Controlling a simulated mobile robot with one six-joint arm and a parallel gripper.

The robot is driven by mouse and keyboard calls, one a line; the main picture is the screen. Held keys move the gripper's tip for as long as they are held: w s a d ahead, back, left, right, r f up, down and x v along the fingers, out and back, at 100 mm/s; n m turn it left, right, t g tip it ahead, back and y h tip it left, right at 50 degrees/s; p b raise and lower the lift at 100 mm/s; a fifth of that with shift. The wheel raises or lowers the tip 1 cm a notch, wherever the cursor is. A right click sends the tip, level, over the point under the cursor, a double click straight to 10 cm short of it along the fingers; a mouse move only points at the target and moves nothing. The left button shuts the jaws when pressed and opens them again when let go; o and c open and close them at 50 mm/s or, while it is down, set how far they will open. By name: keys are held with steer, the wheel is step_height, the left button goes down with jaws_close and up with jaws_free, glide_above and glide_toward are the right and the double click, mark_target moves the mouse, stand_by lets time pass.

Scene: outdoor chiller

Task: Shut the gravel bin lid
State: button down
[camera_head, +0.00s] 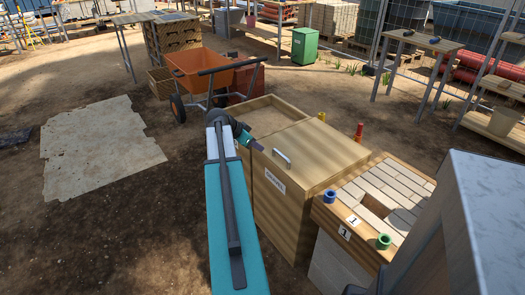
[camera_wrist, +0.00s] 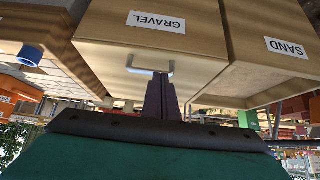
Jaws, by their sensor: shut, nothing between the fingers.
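The gravel bin (camera_head: 275,222) is a wooden box with a white label on its front, which reads GRAVEL upside down in the wrist view (camera_wrist: 157,22). Its wooden lid (camera_head: 325,150) lies flat over the top, with no gap that I can make out. A metal handle (camera_head: 281,158) sits near the lid's front edge and also shows in the wrist view (camera_wrist: 150,69). My gripper (camera_head: 260,148) is shut and empty, just left of the handle in the head view. In the wrist view its fingertips (camera_wrist: 160,76) overlap the handle; I cannot tell if they touch.
The sand bin (camera_wrist: 270,32) adjoins the gravel bin; its top is open in the head view (camera_head: 297,104). A paver-topped stand (camera_head: 345,212) with blue and green rings is at right. An orange wheelbarrow (camera_head: 205,70) stands behind. Bare ground lies left.

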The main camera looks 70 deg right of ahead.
steer(key=shift+v, duration=0.85)
